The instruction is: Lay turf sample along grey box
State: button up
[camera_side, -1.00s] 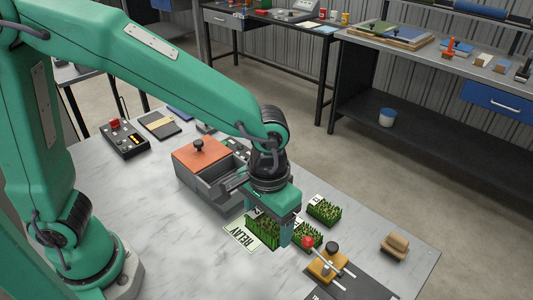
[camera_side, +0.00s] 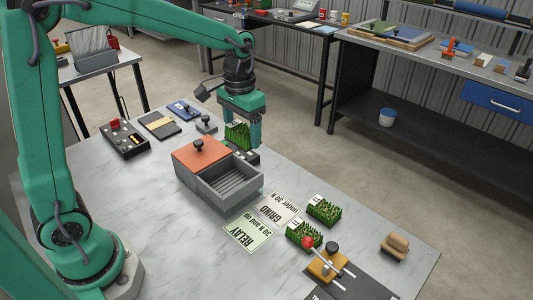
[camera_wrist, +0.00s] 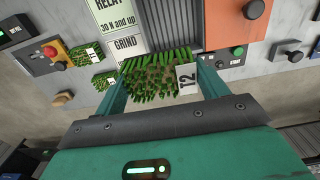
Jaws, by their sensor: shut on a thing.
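My gripper (camera_side: 241,138) is shut on a green turf sample (camera_side: 237,135) and holds it raised beyond the far side of the grey box (camera_side: 232,205). In the wrist view the held turf (camera_wrist: 150,85) sits between the two fingers, with a white tag (camera_wrist: 186,78) on its right side. The grey box is open at its front part, with a ribbed floor, and an orange lid (camera_side: 192,158) with a black knob covers the rest. In the wrist view the open part (camera_wrist: 172,22) lies just past the held turf. Any gap beneath the turf is hard to judge.
A RELAY card (camera_side: 249,236) and a GRIND card (camera_side: 279,208) lie right of the box. Two more turf samples (camera_side: 324,210) (camera_side: 304,235) stand near a red-knobbed lever fixture (camera_side: 328,265). A small dark button unit (camera_side: 246,155) is below my gripper. The marble table's left front is clear.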

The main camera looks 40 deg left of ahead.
jog(key=shift+w+a+r, duration=0.1)
jog(key=shift+a, duration=0.45)
jog(key=shift+w+a+r, duration=0.1)
jog(key=shift+a, duration=0.45)
jog(key=shift+s, duration=0.15)
jog(key=s+f, duration=0.3)
jog(key=s, duration=0.4)
jog(key=s+f, duration=0.4)
jog(key=s, duration=0.4)
jog(key=shift+d+f, duration=0.3)
jog(key=a+f, duration=0.2)
jog(key=a, duration=0.2)
jog(key=w+a+f, duration=0.1)
jog(key=a+f, duration=0.1)
jog(key=a, duration=0.1)
jog(key=w+a+f, duration=0.1)
jog(key=a+f, duration=0.2)
jog(key=a, duration=0.1)
jog(key=shift+a, duration=0.3)
jog(key=shift+f, duration=0.1)
